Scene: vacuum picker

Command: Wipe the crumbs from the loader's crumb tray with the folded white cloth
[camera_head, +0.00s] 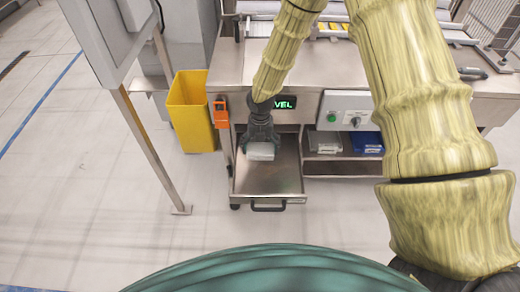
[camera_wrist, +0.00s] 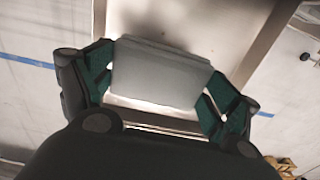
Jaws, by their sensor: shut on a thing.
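The folded white cloth (camera_head: 260,151) is held in my gripper (camera_head: 260,140), over the back part of the pulled-out crumb tray (camera_head: 268,195). In the wrist view the cloth (camera_wrist: 158,75) sits between the two fingers of my gripper (camera_wrist: 160,85), which are shut on its sides. The tray is a shallow metal drawer with a dark handle at its front; it also shows in the wrist view (camera_wrist: 232,22). I cannot tell whether the cloth touches the tray floor. A darker patch shows on the tray floor, but single crumbs cannot be made out.
A yellow bin (camera_head: 190,112) stands left of the loader, and an orange device (camera_head: 220,112) hangs on its corner. A control box (camera_head: 347,110) is on the front. A shelf with a blue box (camera_head: 367,143) is right of the tray. A metal post (camera_head: 150,140) stands left; the floor in front is clear.

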